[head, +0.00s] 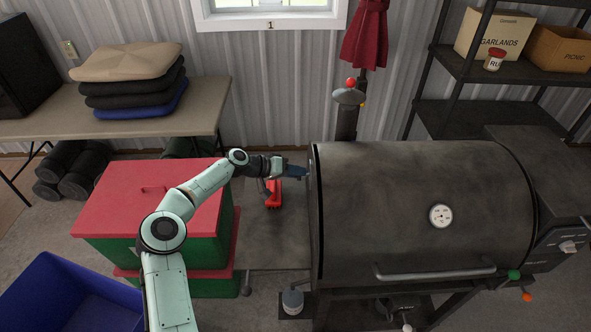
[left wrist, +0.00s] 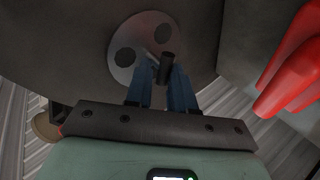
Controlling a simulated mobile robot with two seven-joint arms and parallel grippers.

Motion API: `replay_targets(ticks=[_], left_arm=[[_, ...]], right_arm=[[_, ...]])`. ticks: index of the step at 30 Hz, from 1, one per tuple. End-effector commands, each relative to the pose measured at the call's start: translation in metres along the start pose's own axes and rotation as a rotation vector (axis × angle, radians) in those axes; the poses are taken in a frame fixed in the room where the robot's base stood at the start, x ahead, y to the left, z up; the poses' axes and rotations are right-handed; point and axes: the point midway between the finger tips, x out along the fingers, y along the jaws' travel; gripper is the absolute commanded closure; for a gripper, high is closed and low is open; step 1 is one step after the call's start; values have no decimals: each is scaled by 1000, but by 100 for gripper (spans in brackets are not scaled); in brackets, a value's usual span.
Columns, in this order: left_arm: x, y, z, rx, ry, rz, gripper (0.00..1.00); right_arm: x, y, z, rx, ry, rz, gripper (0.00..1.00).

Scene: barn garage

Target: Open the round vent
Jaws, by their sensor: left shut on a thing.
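The round vent (left wrist: 124,72) is a grey metal disc with dark round spots, set on the dark end wall of the smoker. I cannot tell whether the spots are open holes. In the head view the vent is hidden on the left end of the big dark smoker (head: 400,190). My left gripper (head: 304,172) reaches that end from the left. In the left wrist view its blue fingers (left wrist: 162,82) are shut on the knob. My right gripper is not in view.
A red tool or glove-like thing (head: 274,193) lies on the side shelf (head: 262,228) under my left arm; it also shows at the right of the left wrist view (left wrist: 292,70). A red and green box (head: 150,195) stands left, and a blue bin (head: 70,300) nearer.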

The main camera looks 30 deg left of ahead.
Motion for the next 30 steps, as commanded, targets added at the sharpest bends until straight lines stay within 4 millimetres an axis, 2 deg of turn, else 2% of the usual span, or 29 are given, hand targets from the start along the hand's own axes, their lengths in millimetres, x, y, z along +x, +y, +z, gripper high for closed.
replay_targets(ticks=[1, 10, 11, 12, 26, 30], left_arm=[[-2, -7, -2, -5, 9, -15, 100], [-2, -9, 0, -7, 6, -16, 100], [-2, -9, 0, -7, 5, -16, 74], [-2, -9, 0, -7, 5, -16, 61], [-1, -3, 1, -4, -1, -5, 60], [-11, -4, 2, -3, -1, -7, 60]], right_arm=[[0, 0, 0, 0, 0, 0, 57], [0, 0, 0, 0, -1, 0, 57], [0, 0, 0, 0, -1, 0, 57], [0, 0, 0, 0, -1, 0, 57], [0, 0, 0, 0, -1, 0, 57], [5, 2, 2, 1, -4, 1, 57]])
